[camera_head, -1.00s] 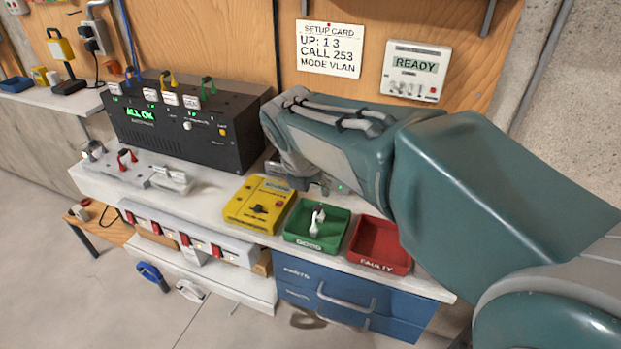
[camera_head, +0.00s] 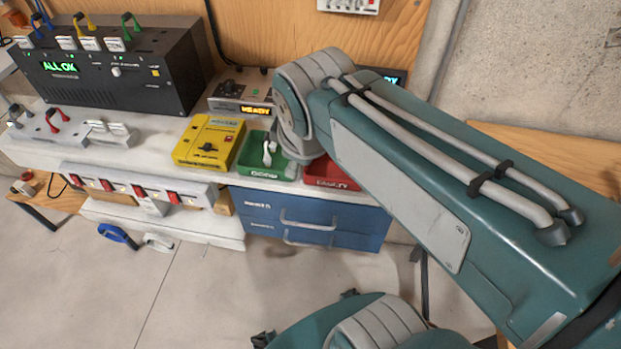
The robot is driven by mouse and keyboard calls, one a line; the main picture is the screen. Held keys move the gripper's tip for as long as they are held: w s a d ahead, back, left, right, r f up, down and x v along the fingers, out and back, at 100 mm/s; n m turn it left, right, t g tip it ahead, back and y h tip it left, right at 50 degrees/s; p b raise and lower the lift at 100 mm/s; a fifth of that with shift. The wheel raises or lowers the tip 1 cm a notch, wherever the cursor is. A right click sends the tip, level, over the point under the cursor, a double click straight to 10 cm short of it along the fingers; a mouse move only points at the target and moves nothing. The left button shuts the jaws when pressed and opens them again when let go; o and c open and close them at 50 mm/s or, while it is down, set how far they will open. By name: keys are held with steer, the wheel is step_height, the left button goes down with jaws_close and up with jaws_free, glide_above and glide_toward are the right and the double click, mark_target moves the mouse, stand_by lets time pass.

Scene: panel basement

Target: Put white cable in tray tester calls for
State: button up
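A small white cable (camera_head: 268,152) lies in the green tray (camera_head: 259,172), which is labelled GOOD. The red tray (camera_head: 325,182), labelled FAULTY, stands to its right, partly hidden by my arm. The yellow tester (camera_head: 208,142) with a black knob sits left of the green tray; I cannot read its small display. My arm stretches from the lower right to above the trays, its bent joint covering part of the green tray's right side.
A black unit (camera_head: 145,85) reading ALL OK holds several coloured cables. A grey device (camera_head: 243,98) with an amber display stands behind the tester.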

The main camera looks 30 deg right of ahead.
steer(key=shift+s+f+m+t+y, duration=0.1)
steer(key=shift+s+f+m, duration=0.25)
steer(key=shift+s+m, duration=0.75)
steer(key=shift+s+f+m+t+y, duration=0.1)
steer(key=shift+s+f+m, duration=0.3)
steer(key=shift+m, duration=1.45)
steer(key=shift+s+f+m+t+y, duration=0.1)
steer(key=shift+s+f+m, duration=0.2)
steer(key=shift+s+m, duration=0.8)
